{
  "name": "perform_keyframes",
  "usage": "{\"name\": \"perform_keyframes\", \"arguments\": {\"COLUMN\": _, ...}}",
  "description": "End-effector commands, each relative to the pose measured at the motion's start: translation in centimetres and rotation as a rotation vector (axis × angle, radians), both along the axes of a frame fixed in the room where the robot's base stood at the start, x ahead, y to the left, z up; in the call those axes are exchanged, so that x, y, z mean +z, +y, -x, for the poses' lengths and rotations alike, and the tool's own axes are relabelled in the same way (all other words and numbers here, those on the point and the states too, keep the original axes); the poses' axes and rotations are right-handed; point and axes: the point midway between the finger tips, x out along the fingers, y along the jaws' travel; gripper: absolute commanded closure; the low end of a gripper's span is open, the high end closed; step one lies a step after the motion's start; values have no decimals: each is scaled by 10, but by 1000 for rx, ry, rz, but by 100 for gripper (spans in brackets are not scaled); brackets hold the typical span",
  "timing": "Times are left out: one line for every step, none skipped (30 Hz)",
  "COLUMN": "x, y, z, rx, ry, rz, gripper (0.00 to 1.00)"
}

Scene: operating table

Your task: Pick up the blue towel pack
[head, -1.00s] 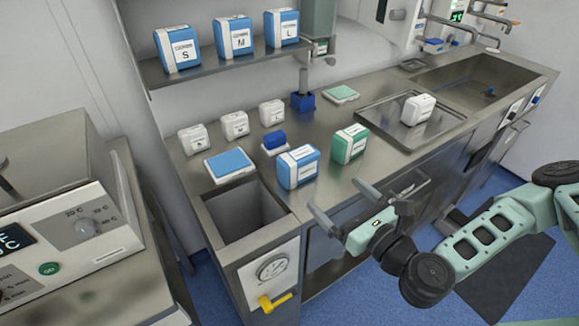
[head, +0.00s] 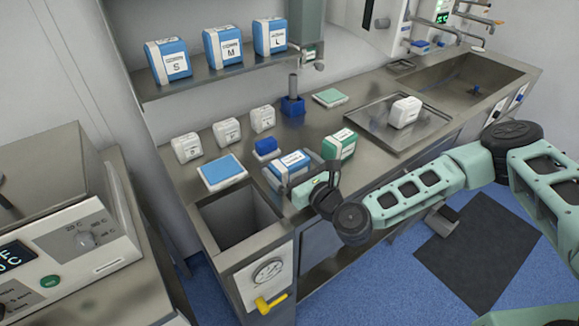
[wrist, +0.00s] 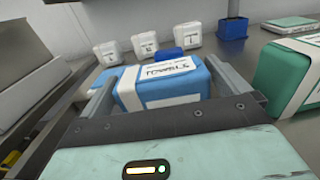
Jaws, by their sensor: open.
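The blue towel pack (head: 287,162) is a blue block with a white labelled band, upright near the front edge of the steel counter. In the wrist view the pack (wrist: 158,88) fills the space between my fingers, its label reading roughly "TOWELS". My gripper (wrist: 160,74) is open, with one finger along the pack's left side and the other along its right. I cannot tell whether either finger touches it. In the head view my gripper (head: 291,176) is at the pack's front, and my wrist hides its lower part.
A green pack (head: 340,145) stands close to the right. A small blue block (head: 265,146) and several white packs (head: 226,131) stand behind. A blue-topped flat pack (head: 222,171) lies left, near an open sink bin (head: 250,233). A tray (head: 374,124) lies right.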

Motion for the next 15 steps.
{"name": "perform_keyframes", "arguments": {"x": 4, "y": 4, "z": -7, "rx": -1, "ry": -2, "rz": 1, "gripper": 0}}
{"name": "perform_keyframes", "arguments": {"x": 3, "y": 7, "z": -10, "rx": -1, "ry": -2, "rz": 1, "gripper": 0}}
{"name": "perform_keyframes", "arguments": {"x": 3, "y": 10, "z": -13, "rx": 0, "ry": -2, "rz": 1, "gripper": 0}}
{"name": "perform_keyframes", "arguments": {"x": 2, "y": 11, "z": -15, "rx": 1, "ry": -1, "rz": 1, "gripper": 0}}
{"name": "perform_keyframes", "arguments": {"x": 2, "y": 12, "z": -17, "rx": 0, "ry": -1, "rz": 1, "gripper": 0}}
{"name": "perform_keyframes", "arguments": {"x": 1, "y": 13, "z": -19, "rx": 0, "ry": -1, "rz": 1, "gripper": 0}}
{"name": "perform_keyframes", "arguments": {"x": 1, "y": 14, "z": -20, "rx": 0, "ry": 0, "rz": 0, "gripper": 0}}
{"name": "perform_keyframes", "arguments": {"x": 1, "y": 14, "z": -20, "rx": 0, "ry": 0, "rz": 0, "gripper": 0}}
{"name": "perform_keyframes", "arguments": {"x": 0, "y": 14, "z": -20, "rx": 0, "ry": 0, "rz": 0, "gripper": 0}}
{"name": "perform_keyframes", "arguments": {"x": 0, "y": 14, "z": -20, "rx": 0, "ry": 0, "rz": 0, "gripper": 0}}
{"name": "perform_keyframes", "arguments": {"x": 0, "y": 14, "z": -20, "rx": 0, "ry": 0, "rz": 0, "gripper": 0}}
{"name": "perform_keyframes", "arguments": {"x": 0, "y": 14, "z": -20, "rx": 0, "ry": 0, "rz": 0, "gripper": 0}}
{"name": "perform_keyframes", "arguments": {"x": 0, "y": 14, "z": -20, "rx": 0, "ry": 0, "rz": 0, "gripper": 0}}
{"name": "perform_keyframes", "arguments": {"x": 0, "y": 14, "z": -20, "rx": 0, "ry": 0, "rz": 0, "gripper": 6}}
{"name": "perform_keyframes", "arguments": {"x": 0, "y": 14, "z": -20, "rx": 0, "ry": 0, "rz": 0, "gripper": 17}}
